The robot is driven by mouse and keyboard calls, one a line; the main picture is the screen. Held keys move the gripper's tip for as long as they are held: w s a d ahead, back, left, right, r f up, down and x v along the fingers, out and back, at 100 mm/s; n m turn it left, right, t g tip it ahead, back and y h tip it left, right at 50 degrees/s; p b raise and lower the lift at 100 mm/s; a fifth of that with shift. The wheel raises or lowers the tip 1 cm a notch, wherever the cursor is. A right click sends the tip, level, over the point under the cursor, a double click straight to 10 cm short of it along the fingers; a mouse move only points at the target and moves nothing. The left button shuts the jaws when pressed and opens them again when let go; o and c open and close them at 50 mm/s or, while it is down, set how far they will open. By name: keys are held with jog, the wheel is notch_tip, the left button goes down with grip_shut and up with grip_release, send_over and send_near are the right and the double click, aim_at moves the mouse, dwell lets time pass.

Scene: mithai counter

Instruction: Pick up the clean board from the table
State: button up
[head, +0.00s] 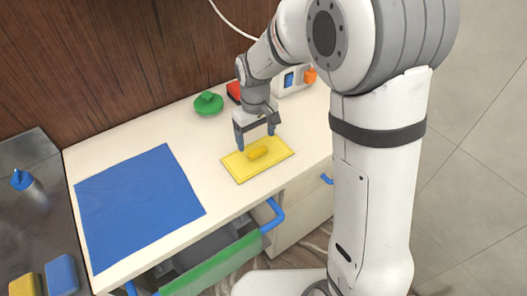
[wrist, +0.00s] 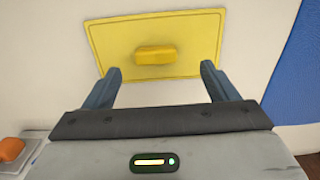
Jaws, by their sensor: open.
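The yellow board (head: 239,170) lies flat on the cream table, right of the blue mat. A raised yellow block like a handle (head: 258,153) stands at its middle. I take this to be the board of the task; its surface looks plain. My gripper (head: 256,140) is above the board, pointing down, with its two fingers apart and nothing between them. In the wrist view the board (wrist: 115,45) and its handle (wrist: 155,55) show ahead of the open fingers (wrist: 160,72). The fingertips overlap the board's near corners in the picture; I cannot tell the exact height.
A blue mat (head: 135,205) covers the table's left part. A green knobbed lid (head: 208,104), a red object (head: 234,92) and a white device (head: 292,82) stand at the back. A green-fronted drawer (head: 215,266) stands open below. Sponges (head: 62,275) and a bottle (head: 27,184) are far left.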

aim_at(258, 149)
jog(key=f, duration=0.2)
jog(key=w+f+p, duration=0.1)
jog(key=f, duration=0.2)
jog(key=shift+d+f, duration=0.15)
jog(key=shift+f, duration=0.5)
jog(key=c, duration=1.1)
